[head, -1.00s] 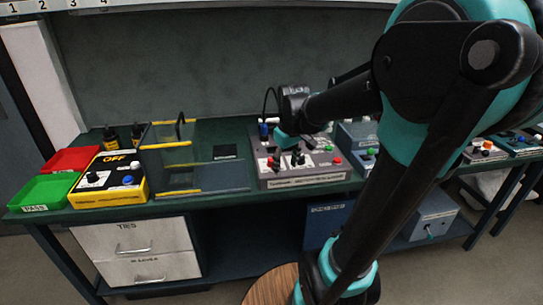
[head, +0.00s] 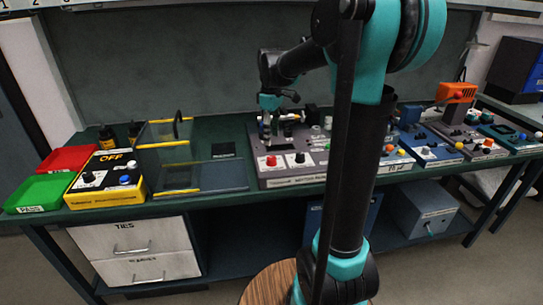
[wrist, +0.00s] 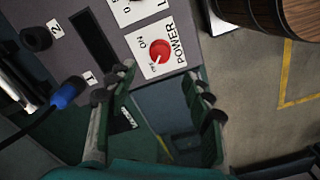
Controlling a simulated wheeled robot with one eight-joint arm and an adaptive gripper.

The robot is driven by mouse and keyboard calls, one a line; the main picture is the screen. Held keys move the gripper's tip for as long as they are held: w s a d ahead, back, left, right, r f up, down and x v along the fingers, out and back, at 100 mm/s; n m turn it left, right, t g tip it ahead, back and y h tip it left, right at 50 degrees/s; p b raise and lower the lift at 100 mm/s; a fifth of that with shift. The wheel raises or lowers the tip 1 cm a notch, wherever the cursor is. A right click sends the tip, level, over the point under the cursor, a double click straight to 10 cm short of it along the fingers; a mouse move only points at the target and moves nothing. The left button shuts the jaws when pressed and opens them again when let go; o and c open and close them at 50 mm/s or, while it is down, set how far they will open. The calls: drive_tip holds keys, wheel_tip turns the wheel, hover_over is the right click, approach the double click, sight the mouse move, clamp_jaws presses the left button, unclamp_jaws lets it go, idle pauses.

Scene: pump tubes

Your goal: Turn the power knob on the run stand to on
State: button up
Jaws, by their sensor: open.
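The run stand (head: 290,179) is a grey sloped box on the green bench, in the middle of the head view. Its red power knob (head: 271,160) sits on a white plate at the front left. In the wrist view the red power knob (wrist: 160,50) lies on a plate marked POWER, ON and OFF. Its small white mark seems to point towards OFF. My gripper (head: 271,104) is above the back left of the stand, apart from the knob. In the wrist view my gripper (wrist: 160,84) is open and empty, with the knob just beyond the fingertips.
A blue plug (wrist: 67,93) with a black cable is by socket 1 on the stand, close to one finger. A black knob (head: 299,158) is right of the power knob. A yellow-edged clear guard (head: 165,133) and a yellow box (head: 107,178) stand to the left.

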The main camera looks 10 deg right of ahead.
sight(271, 157)
wheel_tip(271, 157, down, 9)
idle(0.3)
drive_tip(key=c, duration=1.2)
drive_tip(key=shift+o, duration=0.2)
